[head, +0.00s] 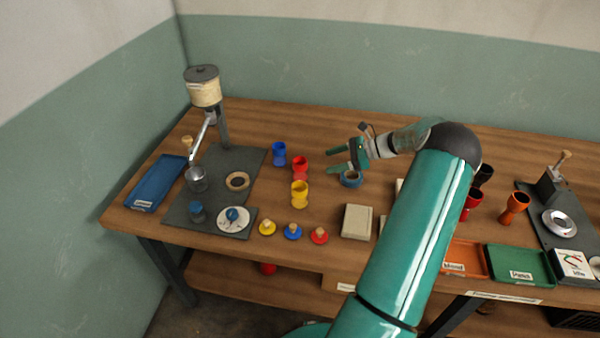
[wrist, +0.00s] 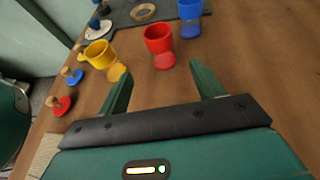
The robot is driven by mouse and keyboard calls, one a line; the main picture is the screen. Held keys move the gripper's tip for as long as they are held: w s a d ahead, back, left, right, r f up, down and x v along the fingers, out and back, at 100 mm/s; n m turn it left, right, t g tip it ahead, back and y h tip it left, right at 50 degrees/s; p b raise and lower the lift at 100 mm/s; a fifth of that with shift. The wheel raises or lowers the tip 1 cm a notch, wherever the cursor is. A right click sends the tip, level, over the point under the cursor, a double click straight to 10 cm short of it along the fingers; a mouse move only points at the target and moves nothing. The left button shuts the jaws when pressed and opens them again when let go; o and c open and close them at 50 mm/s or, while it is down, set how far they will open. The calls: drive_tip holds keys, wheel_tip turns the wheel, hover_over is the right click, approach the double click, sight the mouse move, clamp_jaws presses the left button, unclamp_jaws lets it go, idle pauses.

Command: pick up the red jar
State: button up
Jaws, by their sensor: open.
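The red jar (head: 300,168) is goblet-shaped and stands upright on the wooden table, between a blue jar (head: 279,153) and a yellow jar (head: 300,194). In the wrist view the red jar (wrist: 158,42) is ahead of my gripper, roughly centred between the fingers. My gripper (head: 335,165) is open and empty, to the right of the red jar, with its fingers pointing at it. The wrist view shows both fingertips (wrist: 161,74) apart, with bare table between them and the jar. They do not appear to touch it.
The yellow jar (wrist: 100,55) and blue jar (wrist: 190,14) flank the red one closely. Yellow, blue and red lids (head: 319,236) lie near the front edge. A dark mat (head: 212,171) with a stand is to the left. Another red jar (head: 472,204) is partly behind my arm.

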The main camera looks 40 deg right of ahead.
sight(295, 170)
drive_tip(key=x, duration=1.3)
drive_tip(key=shift+w+a+f, duration=0.1)
drive_tip(key=shift+w+f, duration=0.15)
drive_tip(key=shift+f, duration=0.05)
drive_tip(key=shift+c, duration=0.2)
drive_tip(key=c, duration=1.1)
